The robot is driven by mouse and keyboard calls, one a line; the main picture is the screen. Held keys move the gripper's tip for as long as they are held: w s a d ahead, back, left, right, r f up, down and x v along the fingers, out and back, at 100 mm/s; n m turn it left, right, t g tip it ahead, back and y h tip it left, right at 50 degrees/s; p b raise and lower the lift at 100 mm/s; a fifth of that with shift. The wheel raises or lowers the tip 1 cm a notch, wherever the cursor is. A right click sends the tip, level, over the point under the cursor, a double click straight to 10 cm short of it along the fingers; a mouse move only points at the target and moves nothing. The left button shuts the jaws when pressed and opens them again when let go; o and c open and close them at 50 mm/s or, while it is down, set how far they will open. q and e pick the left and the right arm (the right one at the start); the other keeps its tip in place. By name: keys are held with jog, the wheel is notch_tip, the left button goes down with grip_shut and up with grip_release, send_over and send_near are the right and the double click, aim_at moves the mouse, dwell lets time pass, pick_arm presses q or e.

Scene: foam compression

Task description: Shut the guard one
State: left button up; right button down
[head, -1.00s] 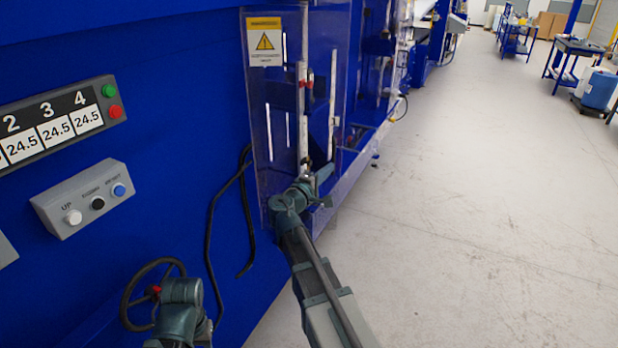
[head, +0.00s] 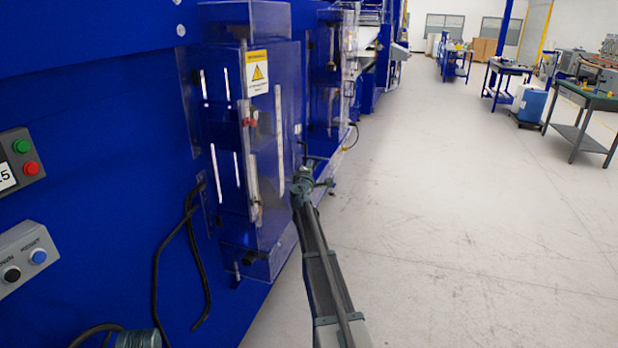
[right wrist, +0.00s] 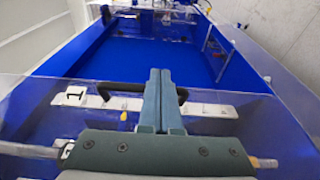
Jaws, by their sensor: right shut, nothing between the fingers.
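The guard (head: 272,150) is a clear panel with a yellow warning label (head: 258,72), on the side of the blue machine. It now stands nearly edge-on in the head view, along the outer side of the blue bay; I cannot tell whether a gap remains. My right gripper (head: 308,172) is at the outer side of the guard. In the right wrist view its shut, empty fingers (right wrist: 164,100) overlap a black handle (right wrist: 125,88) on the clear panel; I cannot tell whether they touch. Part of my left arm shows at the bottom left; its fingers are not visible.
Black cables (head: 185,260) hang beside the guard. Another clear-covered bay (head: 330,70) lies beyond. The grey floor (head: 440,220) at right is open, with workbenches (head: 580,110) farther off.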

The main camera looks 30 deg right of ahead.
jog(key=w+d, duration=0.3)
jog(key=w, duration=0.5)
jog(key=shift+w, duration=0.3)
jog(key=s, duration=1.4)
jog(key=shift+d, duration=0.45)
